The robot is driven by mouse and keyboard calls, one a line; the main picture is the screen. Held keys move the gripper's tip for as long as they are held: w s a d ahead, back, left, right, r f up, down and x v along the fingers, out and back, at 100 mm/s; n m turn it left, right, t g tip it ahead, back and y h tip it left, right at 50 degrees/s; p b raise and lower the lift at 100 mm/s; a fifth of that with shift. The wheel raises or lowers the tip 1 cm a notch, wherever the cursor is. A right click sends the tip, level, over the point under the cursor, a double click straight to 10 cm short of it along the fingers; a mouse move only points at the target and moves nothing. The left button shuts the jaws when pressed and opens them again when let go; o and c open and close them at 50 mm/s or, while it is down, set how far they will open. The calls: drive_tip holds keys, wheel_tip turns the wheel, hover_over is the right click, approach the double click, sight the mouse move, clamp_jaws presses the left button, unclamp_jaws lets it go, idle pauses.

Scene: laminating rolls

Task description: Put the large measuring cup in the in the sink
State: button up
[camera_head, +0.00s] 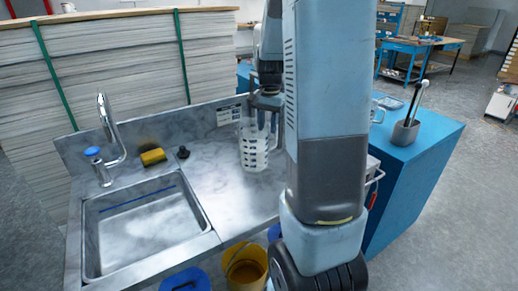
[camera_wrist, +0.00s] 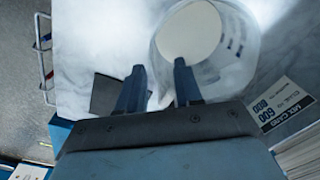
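My gripper (camera_head: 266,103) points down at the cup's top. In the wrist view my gripper's fingers (camera_wrist: 158,85) are apart, at the cup's near edge; one lies over the rim area, the other to its left. Whether either finger touches the cup is unclear. The sink (camera_head: 145,228) is an empty metal basin at left.
A faucet (camera_head: 112,135) with a blue knob, a yellow sponge (camera_head: 153,156) and a small black stopper (camera_head: 183,152) stand behind the sink. A yellow bucket (camera_head: 245,268) is below the counter.

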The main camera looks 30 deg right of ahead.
sight(268, 139)
drive_tip(key=shift+s+a+f, duration=0.1)
drive_tip(key=shift+f, duration=1.35)
drive_tip(key=shift+s+f, duration=0.1)
drive_tip(key=shift+f, duration=1.3)
clamp_jaws()
